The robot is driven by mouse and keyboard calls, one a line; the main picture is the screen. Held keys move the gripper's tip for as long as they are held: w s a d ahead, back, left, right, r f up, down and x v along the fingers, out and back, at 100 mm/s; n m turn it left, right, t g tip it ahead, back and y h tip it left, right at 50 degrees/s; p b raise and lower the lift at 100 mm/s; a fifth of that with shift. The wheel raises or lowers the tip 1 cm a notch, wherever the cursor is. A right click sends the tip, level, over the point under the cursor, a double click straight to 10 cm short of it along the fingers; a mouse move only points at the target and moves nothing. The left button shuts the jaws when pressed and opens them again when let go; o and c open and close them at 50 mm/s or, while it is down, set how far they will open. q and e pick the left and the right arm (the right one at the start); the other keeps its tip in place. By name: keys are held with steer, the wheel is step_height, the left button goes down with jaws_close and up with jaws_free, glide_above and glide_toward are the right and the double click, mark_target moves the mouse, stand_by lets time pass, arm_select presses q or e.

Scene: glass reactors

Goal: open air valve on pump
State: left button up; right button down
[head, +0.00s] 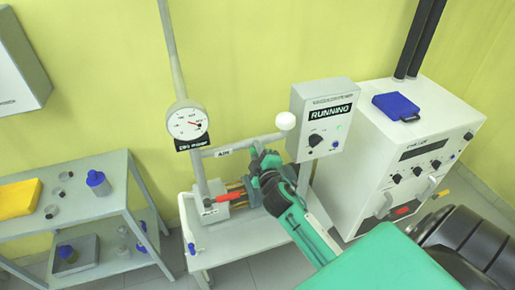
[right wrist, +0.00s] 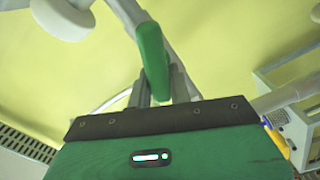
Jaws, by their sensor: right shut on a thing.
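The pump assembly stands on a small white cart (head: 240,240) in the middle of the head view. A grey pipe marked AIR (head: 224,152) runs above it, ending at a white ball (head: 285,121). The green air valve handle (head: 257,147) is on this pipe, partly hidden by my gripper. My right gripper (head: 264,163) reaches up to the pipe from the lower right and is shut on the handle. In the right wrist view the green handle (right wrist: 152,58) stands between the grey fingers (right wrist: 155,92). My left gripper is not in view.
A round gauge (head: 187,121) stands left of the pipe. A control box (head: 325,118) reading RUNNING is close on the right. A red-handled valve (head: 228,197) sits low on the cart. A white cabinet (head: 400,150) stands right; a grey shelf (head: 90,210) stands left.

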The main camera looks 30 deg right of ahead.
steer(key=shift+a+f+n+p, duration=0.1)
steer(key=shift+f+n+p, duration=0.1)
steer(key=shift+n, duration=0.85)
steer(key=shift+f+n+p, duration=0.1)
steer(key=shift+f+n, duration=0.1)
steer(key=shift+n, duration=0.85)
steer(key=c, duration=1.3)
jaws_free()
steer(key=shift+b+v, duration=2.2)
steer(key=shift+v, duration=4.7)
